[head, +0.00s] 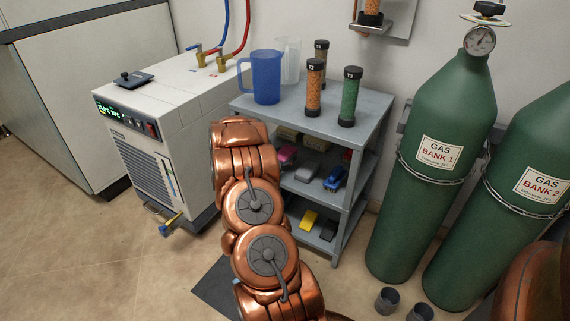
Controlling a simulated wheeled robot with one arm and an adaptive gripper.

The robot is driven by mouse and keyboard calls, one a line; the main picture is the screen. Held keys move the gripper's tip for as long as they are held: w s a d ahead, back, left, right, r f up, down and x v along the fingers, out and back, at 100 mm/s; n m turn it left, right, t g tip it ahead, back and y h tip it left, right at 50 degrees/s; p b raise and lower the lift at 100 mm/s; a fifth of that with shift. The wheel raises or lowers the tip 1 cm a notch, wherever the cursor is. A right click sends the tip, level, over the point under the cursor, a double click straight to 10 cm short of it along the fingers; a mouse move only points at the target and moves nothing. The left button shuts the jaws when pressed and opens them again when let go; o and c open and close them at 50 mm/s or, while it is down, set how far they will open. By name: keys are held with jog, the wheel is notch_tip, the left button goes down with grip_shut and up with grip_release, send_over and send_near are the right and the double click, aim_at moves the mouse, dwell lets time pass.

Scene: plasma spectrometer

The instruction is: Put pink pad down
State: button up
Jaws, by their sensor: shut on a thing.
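A pink object (287,154), likely the pink pad, shows partly at the left of the grey shelf unit's (345,212) middle level, just right of my copper arm. I cannot tell whether it rests on the shelf or is held. My arm reaches up from the bottom of the head view in front of the shelf's left side. My gripper is not visible; the arm's links hide whatever is beyond them.
Grey (307,170) and blue (335,178) objects share the middle level; a yellow one (308,220) lies below. A blue pitcher (266,77) and orange (314,88) and green (350,97) columns stand on top. A chiller (165,130) stands left, gas cylinders (432,165) right.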

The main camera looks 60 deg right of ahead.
jog(key=shift+f+b, duration=0.6)
jog(key=shift+f, duration=0.85)
jog(key=shift+f, duration=0.2)
jog(key=o, duration=1)
jog(key=shift+r, duration=0.1)
